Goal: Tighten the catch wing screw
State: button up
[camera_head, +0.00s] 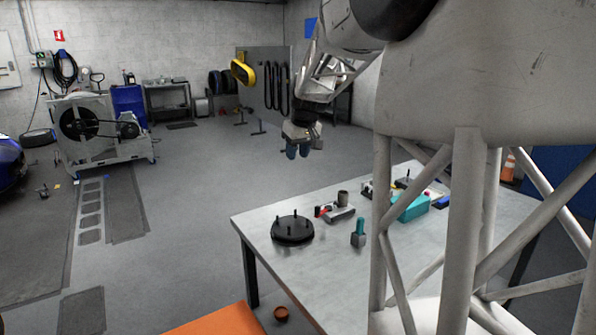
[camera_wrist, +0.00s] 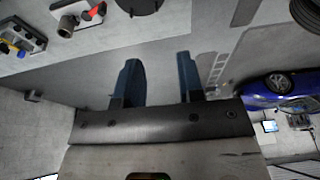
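I cannot make out the catch wing screw in either view; it is too small or hidden. My gripper (camera_head: 298,151) hangs in the air beyond the far left edge of the table in the head view, with its blue fingers pointing down. In the wrist view its two fingers (camera_wrist: 159,82) stand apart with nothing between them, so it is open and empty. A small grey fixture with a red part and a dark cylinder (camera_head: 341,212) sits on the table; it also shows at the top left of the wrist view (camera_wrist: 75,17). My gripper touches nothing.
The metal table (camera_head: 285,268) holds a black disc with upright pins (camera_head: 292,229), a teal-handled block (camera_head: 358,233) and a teal box (camera_head: 410,206). A machine with a round drum (camera_head: 85,125) stands at the back left, near a blue car (camera_head: 9,165). Open floor lies between.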

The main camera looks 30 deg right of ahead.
jog(key=w+d+f, duration=0.2)
jog(key=w+d, duration=0.1)
jog(key=d, duration=0.6)
jog(key=w+d+f, duration=0.2)
jog(key=w+d, duration=0.1)
jog(key=d, duration=0.6)
jog(key=w+d+f, duration=0.2)
jog(key=w+d, duration=0.1)
jog(key=d, duration=0.6)
jog(key=d+f, duration=0.3)
jog(key=d, duration=0.6)
jog(key=s+d+f+t, duration=0.1)
jog(key=d+f, duration=0.3)
jog(key=d, duration=0.5)
jog(key=s+d+f, duration=0.1)
jog(key=d+f, duration=0.3)
jog(key=d, duration=0.5)
jog(key=shift+d+f, duration=0.15)
jog(key=shift+d, duration=0.1)
jog(key=shift+s, duration=0.1)
jog(key=shift+f, duration=0.1)
jog(key=shift+x, duration=3.8)
jog(key=shift+d, duration=0.1)
grip_shut()
